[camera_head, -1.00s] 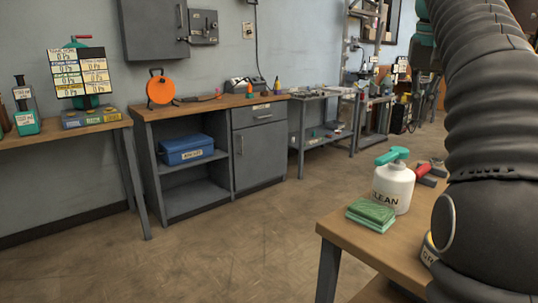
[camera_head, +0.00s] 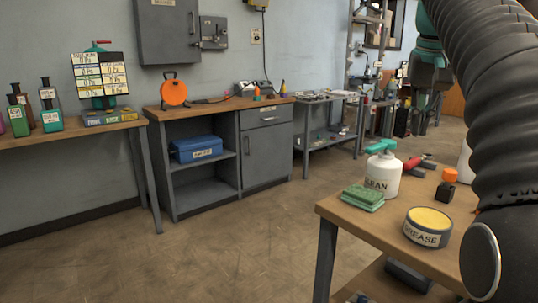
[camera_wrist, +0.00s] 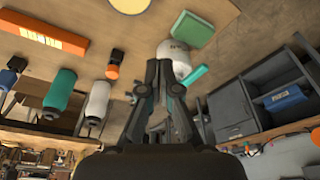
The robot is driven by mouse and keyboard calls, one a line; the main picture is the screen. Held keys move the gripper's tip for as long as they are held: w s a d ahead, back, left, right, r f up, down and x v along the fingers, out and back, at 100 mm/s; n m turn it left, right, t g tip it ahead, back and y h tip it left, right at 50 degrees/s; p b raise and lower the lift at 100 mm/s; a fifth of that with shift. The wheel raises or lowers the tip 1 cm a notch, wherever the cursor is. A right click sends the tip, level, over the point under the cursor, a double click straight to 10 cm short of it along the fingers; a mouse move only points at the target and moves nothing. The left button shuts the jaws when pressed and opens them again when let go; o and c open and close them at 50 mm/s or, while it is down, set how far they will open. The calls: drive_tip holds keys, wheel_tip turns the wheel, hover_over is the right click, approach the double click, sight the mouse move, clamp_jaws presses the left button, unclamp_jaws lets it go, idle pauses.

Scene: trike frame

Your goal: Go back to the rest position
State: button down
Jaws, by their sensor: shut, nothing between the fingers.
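My gripper (camera_wrist: 165,68) points forward in the wrist view, its dark fingers together with nothing held. In the head view my gripper (camera_head: 424,115) hangs at the upper right, in front of the back shelving and partly dark against it. My black ribbed arm fills the right edge of the head view. A white CLEAN bottle with a teal spray head (camera_head: 383,178) stands on the near wooden table. In the wrist view the bottle (camera_wrist: 174,50) shows behind the fingertips, apart from them as far as I can tell.
The near table (camera_head: 352,214) also holds a green sponge (camera_head: 363,198), a GREASE tin (camera_head: 428,226), a small orange-capped bottle (camera_head: 446,188) and a red-handled tool (camera_head: 420,162). A grey cabinet (camera_head: 264,150) with a blue box (camera_head: 196,148) stands at the back wall. Open floor lies between.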

drive_tip(key=s+a+f+n+t, duration=0.1)
drive_tip(key=s+a+f, duration=0.3)
drive_tip(key=f, duration=0.6)
drive_tip(key=s+a+f+n+t, duration=0.1)
drive_tip(key=s+a+f, duration=0.3)
drive_tip(key=s+f, duration=0.5)
drive_tip(key=s+a+f+n+t, duration=0.1)
drive_tip(key=s+a+f, duration=0.3)
drive_tip(key=f, duration=0.8)
drive_tip(key=s, duration=0.2)
drive_tip(key=shift+s+n+y, duration=0.35)
drive_tip(key=shift+n+y, duration=0.05)
drive_tip(key=shift+f, duration=0.1)
